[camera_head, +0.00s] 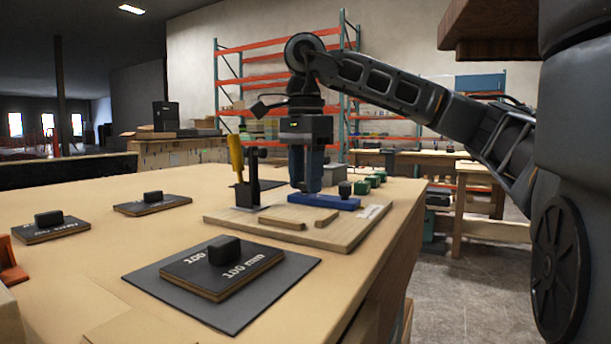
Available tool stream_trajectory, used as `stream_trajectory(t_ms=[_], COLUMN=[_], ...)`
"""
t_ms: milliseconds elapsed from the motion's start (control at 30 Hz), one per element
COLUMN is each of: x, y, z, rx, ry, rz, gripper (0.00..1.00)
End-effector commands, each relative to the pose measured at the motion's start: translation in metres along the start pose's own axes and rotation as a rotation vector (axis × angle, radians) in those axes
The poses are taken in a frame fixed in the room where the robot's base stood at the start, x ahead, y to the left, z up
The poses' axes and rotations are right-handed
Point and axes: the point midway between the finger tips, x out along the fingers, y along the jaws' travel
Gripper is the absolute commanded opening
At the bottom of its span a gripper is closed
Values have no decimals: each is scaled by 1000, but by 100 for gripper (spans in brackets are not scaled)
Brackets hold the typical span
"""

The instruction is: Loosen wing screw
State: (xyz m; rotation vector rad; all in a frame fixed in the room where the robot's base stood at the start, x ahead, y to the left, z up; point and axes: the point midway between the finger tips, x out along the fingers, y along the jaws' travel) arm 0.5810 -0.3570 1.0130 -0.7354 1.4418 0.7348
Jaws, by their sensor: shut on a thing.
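My gripper (306,188) points straight down over the wooden board (345,237) on the workbench. Its blue-grey fingers are close together at the left part of a low blue block (330,202). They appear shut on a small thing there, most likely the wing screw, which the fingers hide. A dark knob-like piece (345,188) stands upright at the block's right end, apart from the fingers.
Left of my gripper stand a black upright holder (252,180) and a yellow-handled tool (236,155). Wooden strips (280,217) lie in front. A 100 mm plate (222,268) with a black handle rests on a dark mat (165,285).

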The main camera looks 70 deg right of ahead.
Motion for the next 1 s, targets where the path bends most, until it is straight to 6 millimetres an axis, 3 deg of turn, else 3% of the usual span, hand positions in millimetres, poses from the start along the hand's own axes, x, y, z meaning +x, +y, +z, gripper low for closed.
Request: stream_trajectory(t_ms=[500,1000], x=[3,3], y=[0,0], z=[0,0], rx=[-343,-410], ry=[0,1], rz=[6,6], gripper=[11,11])
